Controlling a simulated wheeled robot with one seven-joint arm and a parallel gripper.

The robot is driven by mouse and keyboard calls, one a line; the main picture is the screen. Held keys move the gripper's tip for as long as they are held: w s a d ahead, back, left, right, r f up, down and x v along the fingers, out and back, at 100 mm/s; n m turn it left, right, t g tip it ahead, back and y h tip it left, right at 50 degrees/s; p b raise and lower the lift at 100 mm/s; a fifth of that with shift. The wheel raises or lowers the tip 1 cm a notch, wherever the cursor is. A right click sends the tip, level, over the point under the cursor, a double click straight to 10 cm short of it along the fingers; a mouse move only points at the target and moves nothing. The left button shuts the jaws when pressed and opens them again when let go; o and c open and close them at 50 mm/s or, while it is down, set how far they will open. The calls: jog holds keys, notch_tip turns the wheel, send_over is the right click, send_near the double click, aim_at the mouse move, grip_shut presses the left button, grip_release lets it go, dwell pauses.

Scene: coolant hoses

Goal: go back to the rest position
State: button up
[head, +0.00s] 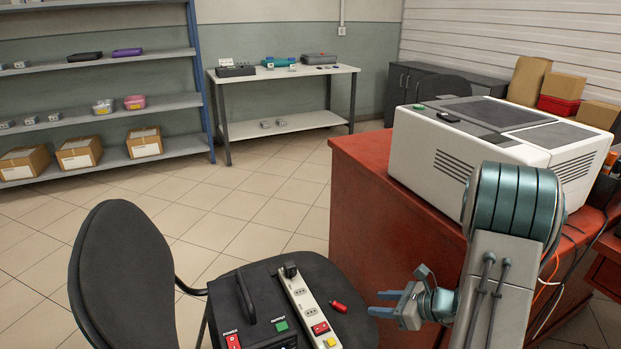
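My gripper (384,303) is in the lower middle of the head view, to the right of the chair seat. Its two blue fingers point left and stand apart, with nothing seen between them. My arm comes up from the lower right and bends at a large teal joint in front of the red desk (385,205). A small red object (338,306) lies left of the fingertips, apart from them, beside a white power strip (307,305).
A black box (250,310) with a handle sits on the dark chair (125,285). A white machine (480,145) stands on the desk. Shelves (95,110) and a workbench (285,75) are at the back. The tiled floor (230,205) between is clear.

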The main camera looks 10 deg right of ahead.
jog(key=s+a+r+n+g+p, duration=0.25)
jog(key=a+r+n+p, duration=0.2)
jog(key=r, duration=0.35)
jog(key=s+a+r+n+g+h+p, duration=0.1)
jog(key=s+a+r+n+g+p, duration=0.15)
jog(key=s+r+n+p, duration=0.4)
jog(key=s+a+r+n+g+p, duration=0.1)
jog(key=a+r+n+g+p, duration=0.2)
jog(key=r, duration=0.7)
jog(key=s+r+n+t+h+p, duration=0.1)
jog(key=s+r+n+h+p, duration=0.1)
jog(key=r, duration=0.4)
jog(key=s+r+n+t+h+p, duration=0.1)
jog(key=s+r+n+h+p, duration=0.2)
jog(key=r+n+p, duration=0.3)
jog(key=s+r+n+t+h+p, duration=0.1)
jog(key=s+r+n+h+p, duration=0.2)
jog(key=r+p, duration=0.3)
notch_tip(320, 180, up, 2)
jog(key=shift+s+d+r+n, duration=0.15)
jog(key=shift+s+d+n, duration=0.15)
jog(key=shift+d+n, duration=0.1)
